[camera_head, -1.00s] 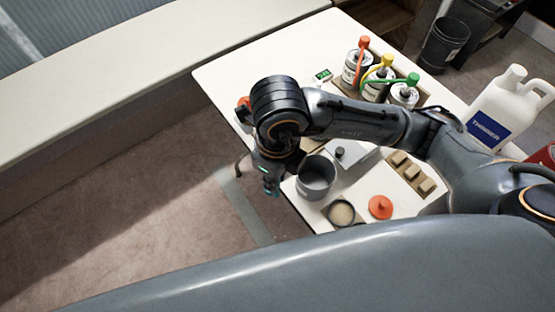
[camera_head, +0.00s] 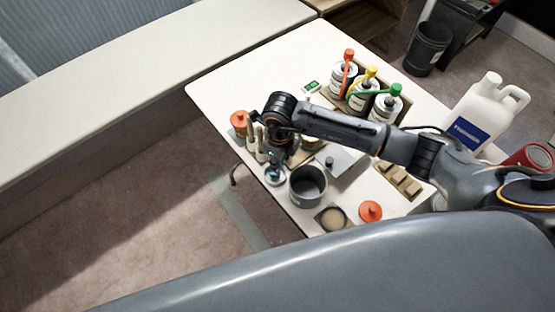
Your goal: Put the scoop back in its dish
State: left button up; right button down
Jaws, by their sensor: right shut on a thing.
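My right arm comes in from the right, and its gripper (camera_head: 273,164) points down at the near left part of the white table (camera_head: 235,84). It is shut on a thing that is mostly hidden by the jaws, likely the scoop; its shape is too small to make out. A small round dish (camera_head: 274,178) shows right under the fingertips, at the table's edge, left of the grey pot (camera_head: 308,184). I cannot tell whether the held thing touches the dish. My left gripper is not in view.
Upright pale handles (camera_head: 256,146) and an orange-lidded jar (camera_head: 239,121) stand just left of the gripper. A tin with beige contents (camera_head: 333,217), an orange lid (camera_head: 370,211), wooden blocks (camera_head: 399,181), capped bottles (camera_head: 386,103) and a thinner jug (camera_head: 482,115) lie to the right.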

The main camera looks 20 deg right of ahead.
jog(key=shift+f, duration=0.3)
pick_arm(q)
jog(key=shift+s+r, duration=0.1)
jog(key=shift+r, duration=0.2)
pick_arm(e)
jog(key=shift+f, duration=0.2)
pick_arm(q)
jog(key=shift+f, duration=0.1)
pick_arm(e)
jog(key=shift+f, duration=0.1)
jog(key=c, duration=1.3)
grip_release()
jog(key=shift+r, duration=0.3)
pick_arm(q)
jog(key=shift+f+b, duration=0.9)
jog(key=shift+b, duration=0.15)
pick_arm(e)
notch_tip(320, 180, up, 12)
jog(key=shift+s+d+f, duration=0.1)
jog(key=shift+f, duration=0.05)
